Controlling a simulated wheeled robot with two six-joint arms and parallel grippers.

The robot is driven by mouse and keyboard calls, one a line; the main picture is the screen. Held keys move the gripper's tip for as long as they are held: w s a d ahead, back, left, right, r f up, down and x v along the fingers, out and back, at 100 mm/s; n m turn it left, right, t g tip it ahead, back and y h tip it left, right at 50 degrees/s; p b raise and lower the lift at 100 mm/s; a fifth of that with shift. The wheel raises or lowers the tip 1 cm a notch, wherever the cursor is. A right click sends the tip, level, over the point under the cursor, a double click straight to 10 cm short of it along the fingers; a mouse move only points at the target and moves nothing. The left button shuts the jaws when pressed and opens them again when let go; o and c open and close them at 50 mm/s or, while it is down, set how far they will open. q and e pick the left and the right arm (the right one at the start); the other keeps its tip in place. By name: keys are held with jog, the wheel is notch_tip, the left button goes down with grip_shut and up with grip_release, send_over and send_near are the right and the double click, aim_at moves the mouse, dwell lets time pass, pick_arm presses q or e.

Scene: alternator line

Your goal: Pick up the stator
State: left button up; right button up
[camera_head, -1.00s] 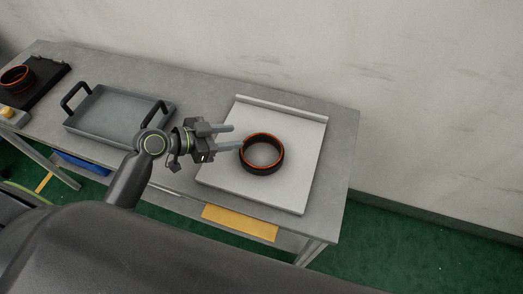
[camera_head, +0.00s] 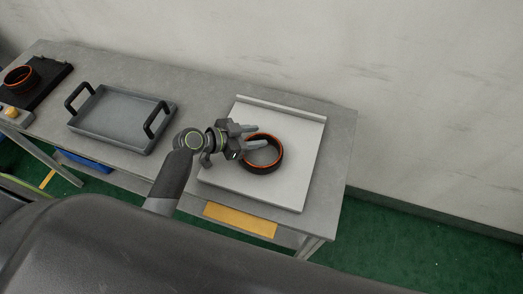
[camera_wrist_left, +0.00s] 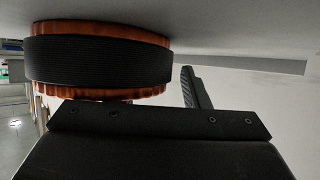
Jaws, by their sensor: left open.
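The stator (camera_head: 264,170), a black ring with orange-copper rims, lies flat on the white board (camera_head: 303,185) in the head view. The stator also shows large at the upper left of the left wrist view (camera_wrist_left: 97,61). My left gripper (camera_head: 257,136) is open at the stator's upper left. One finger lies outside the ring and the other overlaps its rim in the picture; I cannot tell whether it touches. In the left wrist view one finger shows right of the stator, apart from it; the other is not clearly visible. My right gripper is not in view.
A grey tray with two black handles (camera_head: 104,136) stands left on the table (camera_head: 200,96). Further left, a second orange-rimmed ring (camera_head: 18,78) sits on a black fixture (camera_head: 50,75). The board has a raised strip along its back. A wall stands behind.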

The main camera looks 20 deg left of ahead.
pick_arm(q)
jog(key=shift+c, duration=0.3)
grip_shut()
jog(key=shift+s+f, duration=0.1)
dwell(0.9)
